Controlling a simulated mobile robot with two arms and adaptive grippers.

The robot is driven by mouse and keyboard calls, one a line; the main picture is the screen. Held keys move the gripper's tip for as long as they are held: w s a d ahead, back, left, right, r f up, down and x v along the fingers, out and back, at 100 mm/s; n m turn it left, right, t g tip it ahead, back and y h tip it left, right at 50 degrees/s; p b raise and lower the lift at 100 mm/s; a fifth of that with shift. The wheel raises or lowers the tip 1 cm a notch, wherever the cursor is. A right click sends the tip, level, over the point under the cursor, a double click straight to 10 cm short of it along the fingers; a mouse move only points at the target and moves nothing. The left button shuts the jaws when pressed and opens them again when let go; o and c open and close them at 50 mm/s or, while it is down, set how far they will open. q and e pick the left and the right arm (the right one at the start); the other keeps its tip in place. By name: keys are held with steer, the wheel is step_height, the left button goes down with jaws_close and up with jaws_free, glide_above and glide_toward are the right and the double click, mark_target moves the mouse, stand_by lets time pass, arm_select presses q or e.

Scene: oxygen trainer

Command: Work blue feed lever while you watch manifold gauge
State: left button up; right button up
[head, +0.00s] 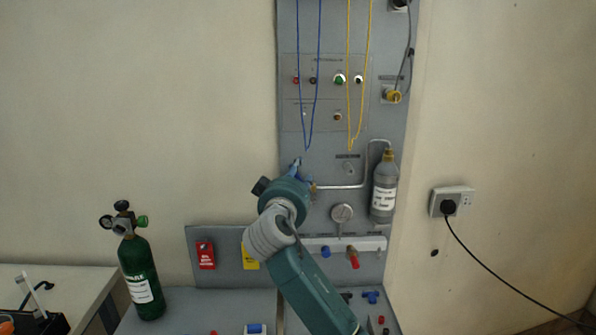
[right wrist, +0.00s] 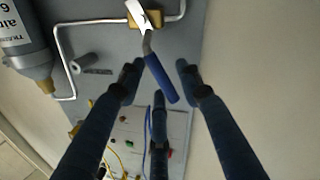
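The blue feed lever (right wrist: 160,80) shows in the right wrist view as a blue handle on a bright metal arm, fixed to a brass valve body on a pipe. My right gripper (right wrist: 158,92) has its dark fingers spread around the handle, with gaps on both sides. In the head view my right gripper (head: 298,172) is at the pipe's left end and hides most of the lever. The manifold gauge (head: 342,212) is a round pale dial above the white manifold (head: 372,244); its needle is too small to read. My left gripper is not in view.
A grey bottle (head: 384,190) stands right of the gripper, joined to the pipe (head: 345,186). Blue and yellow cords hang above. A green cylinder (head: 140,275) stands at the left. The wall left of the panel is clear.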

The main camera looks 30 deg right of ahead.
steer(key=shift+w+d, duration=0.2)
jaws_close()
steer(key=m, duration=0.1)
steer(key=s+d+m+b, duration=0.1)
steer(key=m, duration=0.1)
steer(key=shift+d+r+y, duration=0.1)
steer(key=shift+d+y, duration=0.1)
steer(key=shift+y, duration=0.1)
steer(key=shift+s+d+r+m+g+y, duration=0.1)
steer(key=shift+s+d+m+g+y, duration=0.1)
steer(key=shift+d+m, duration=0.3)
steer(key=shift+s+d+r+m+g+y, duration=0.1)
steer(key=shift+s+d+m+g, duration=0.1)
steer(key=shift+m, duration=0.5)
jaws_free()
